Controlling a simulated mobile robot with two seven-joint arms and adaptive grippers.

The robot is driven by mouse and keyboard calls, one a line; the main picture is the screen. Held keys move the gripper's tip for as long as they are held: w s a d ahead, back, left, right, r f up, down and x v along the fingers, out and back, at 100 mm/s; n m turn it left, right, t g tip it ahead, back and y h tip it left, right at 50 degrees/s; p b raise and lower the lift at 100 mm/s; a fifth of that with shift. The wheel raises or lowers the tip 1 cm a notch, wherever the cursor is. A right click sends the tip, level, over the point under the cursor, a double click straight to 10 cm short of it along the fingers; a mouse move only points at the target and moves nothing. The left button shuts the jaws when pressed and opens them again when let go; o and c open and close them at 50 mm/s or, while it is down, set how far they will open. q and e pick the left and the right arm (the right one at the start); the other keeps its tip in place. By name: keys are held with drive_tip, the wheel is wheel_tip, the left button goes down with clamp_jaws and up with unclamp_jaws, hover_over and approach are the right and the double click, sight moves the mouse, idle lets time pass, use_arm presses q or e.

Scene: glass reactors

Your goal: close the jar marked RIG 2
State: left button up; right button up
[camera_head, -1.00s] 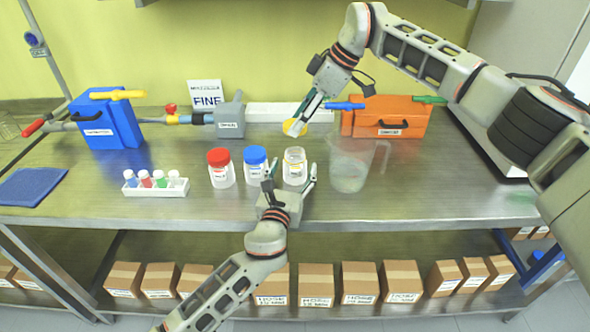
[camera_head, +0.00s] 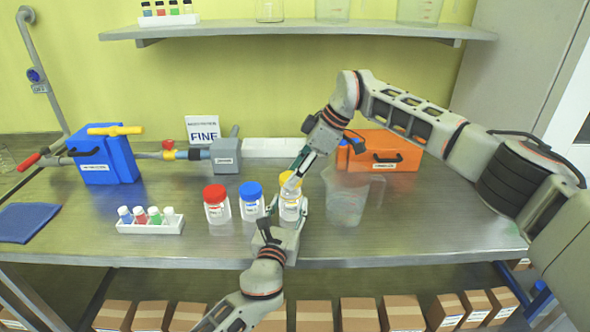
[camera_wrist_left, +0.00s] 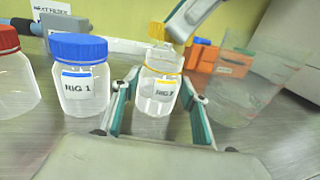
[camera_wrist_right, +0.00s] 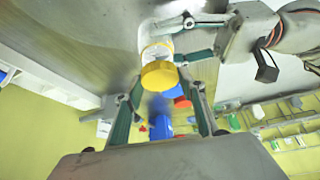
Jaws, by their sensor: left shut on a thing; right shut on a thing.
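The clear jar with a yellow-topped label (camera_head: 290,209), whose tag begins RIG in the left wrist view (camera_wrist_left: 158,95), stands upright on the bench. My left gripper (camera_head: 289,214) is shut around its body from the front. My right gripper (camera_head: 291,183) is shut on the yellow lid (camera_head: 287,179), which is over the jar's mouth. The lid also shows in the right wrist view (camera_wrist_right: 160,75), in line with the jar. In the left wrist view the lid (camera_wrist_left: 157,32) is at or just above the neck; I cannot tell whether it is seated.
The blue-lidded jar (camera_head: 251,203), marked RIG 1, stands close on the left, with the red-lidded jar (camera_head: 217,206) beyond it. A clear pitcher (camera_head: 346,198) stands close on the right. A vial rack (camera_head: 151,225) is at left; an orange case (camera_head: 383,151) is behind.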

idle(0.3)
drive_tip(key=shift+f, duration=0.9)
drive_tip(key=shift+f, duration=0.5)
use_arm(q)
clamp_jaws()
use_arm(e)
drive_tip(key=o, duration=0.7)
drive_tip(key=shift+r, duration=2.25)
drive_tip(key=shift+o, duration=0.5)
